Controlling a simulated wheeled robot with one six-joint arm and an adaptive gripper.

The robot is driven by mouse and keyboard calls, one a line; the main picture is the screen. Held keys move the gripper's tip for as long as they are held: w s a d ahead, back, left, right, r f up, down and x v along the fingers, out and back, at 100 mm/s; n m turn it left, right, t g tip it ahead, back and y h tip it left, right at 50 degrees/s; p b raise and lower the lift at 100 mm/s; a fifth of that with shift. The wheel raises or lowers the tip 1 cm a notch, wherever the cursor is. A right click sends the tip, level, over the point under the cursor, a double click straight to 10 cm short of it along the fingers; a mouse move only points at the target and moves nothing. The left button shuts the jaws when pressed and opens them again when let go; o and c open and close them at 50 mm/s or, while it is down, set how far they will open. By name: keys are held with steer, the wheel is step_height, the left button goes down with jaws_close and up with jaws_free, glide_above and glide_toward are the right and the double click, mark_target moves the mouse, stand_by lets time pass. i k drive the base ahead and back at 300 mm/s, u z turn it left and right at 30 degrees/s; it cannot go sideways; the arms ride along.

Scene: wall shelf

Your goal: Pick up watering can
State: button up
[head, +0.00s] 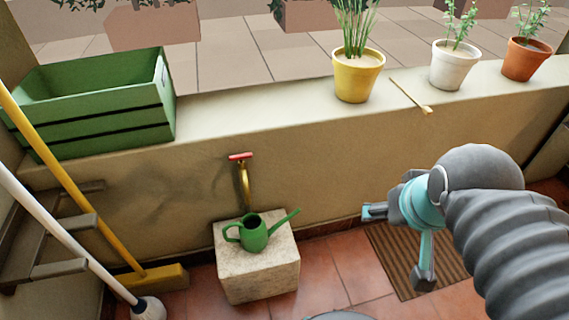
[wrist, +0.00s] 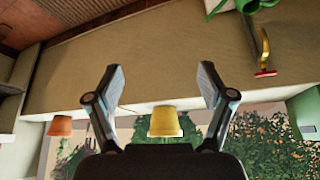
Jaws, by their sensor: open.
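The green watering can (head: 254,235) stands upright on a pale stone block (head: 258,277) below the wall ledge. Its handle is on the left and its spout points up to the right. In the wrist view only part of the can (wrist: 258,5) shows, at the top edge right of centre. My gripper (head: 395,245) is to the right of the can in the head view, well apart from it. In the wrist view my gripper (wrist: 160,85) has its two fingers spread wide with nothing between them.
A brass tap with a red handle (head: 240,157) sticks out just behind the can. The ledge (head: 230,118) holds a green crate (head: 90,115), a yellow pot (head: 357,78), a white pot (head: 452,68) and a terracotta pot (head: 525,62). Brooms (head: 75,205) lean at left. Tiled floor (head: 325,275) is clear right of the block.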

mark_target(254, 234)
steer(key=u, duration=1)
steer(key=k, duration=0.95)
steer(key=z, duration=1)
